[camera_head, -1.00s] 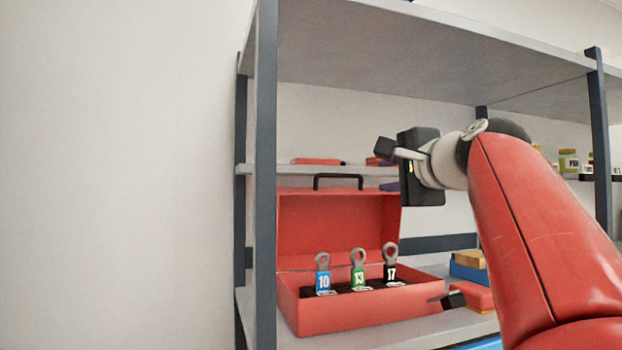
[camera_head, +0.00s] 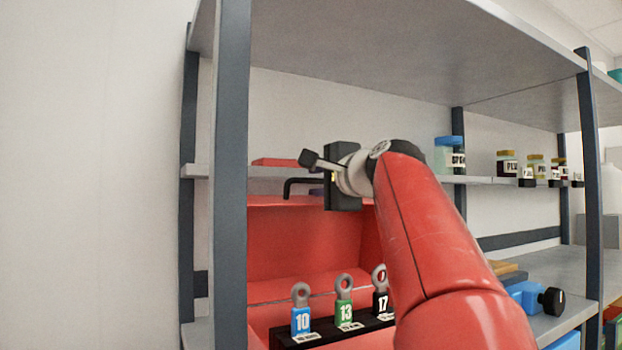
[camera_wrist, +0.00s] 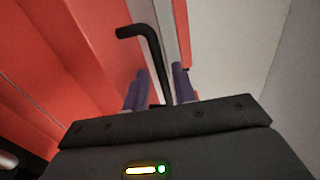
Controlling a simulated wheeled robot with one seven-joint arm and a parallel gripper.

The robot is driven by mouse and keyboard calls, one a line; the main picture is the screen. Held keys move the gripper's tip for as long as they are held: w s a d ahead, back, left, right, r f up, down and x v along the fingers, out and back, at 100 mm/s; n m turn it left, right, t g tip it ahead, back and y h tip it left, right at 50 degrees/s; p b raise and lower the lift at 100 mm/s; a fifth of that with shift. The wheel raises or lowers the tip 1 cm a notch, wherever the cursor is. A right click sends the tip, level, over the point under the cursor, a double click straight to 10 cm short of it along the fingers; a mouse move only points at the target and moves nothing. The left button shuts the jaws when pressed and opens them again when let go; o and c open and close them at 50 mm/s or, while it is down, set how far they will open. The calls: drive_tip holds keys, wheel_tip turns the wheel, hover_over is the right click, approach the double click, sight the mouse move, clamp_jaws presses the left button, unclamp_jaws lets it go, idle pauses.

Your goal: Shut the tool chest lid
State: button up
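The red tool chest (camera_head: 258,322) stands on a shelf with its red lid (camera_head: 310,230) raised and leaning back. A black handle (camera_head: 289,187) is on the lid's top edge. My gripper (camera_head: 318,188) is at the right part of the handle, its palm hiding part of it. In the wrist view, the two purplish fingers of my gripper (camera_wrist: 160,72) are apart, with the black handle (camera_wrist: 153,48) running between them. I cannot tell whether they touch it. Lid red (camera_wrist: 90,50) fills the left of that view.
Tagged tools 10 (camera_head: 301,315), 13 (camera_head: 345,308) and 17 (camera_head: 380,300) stand in a black rack in the chest. A dark shelf post (camera_head: 232,180) rises at the left, and a shelf board (camera_head: 400,60) hangs overhead. Several jars (camera_head: 507,165) stand right.

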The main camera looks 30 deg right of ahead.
drive_tip(key=shift+w, duration=1.35)
drive_tip(key=shift+a, duration=0.1)
clamp_jaws()
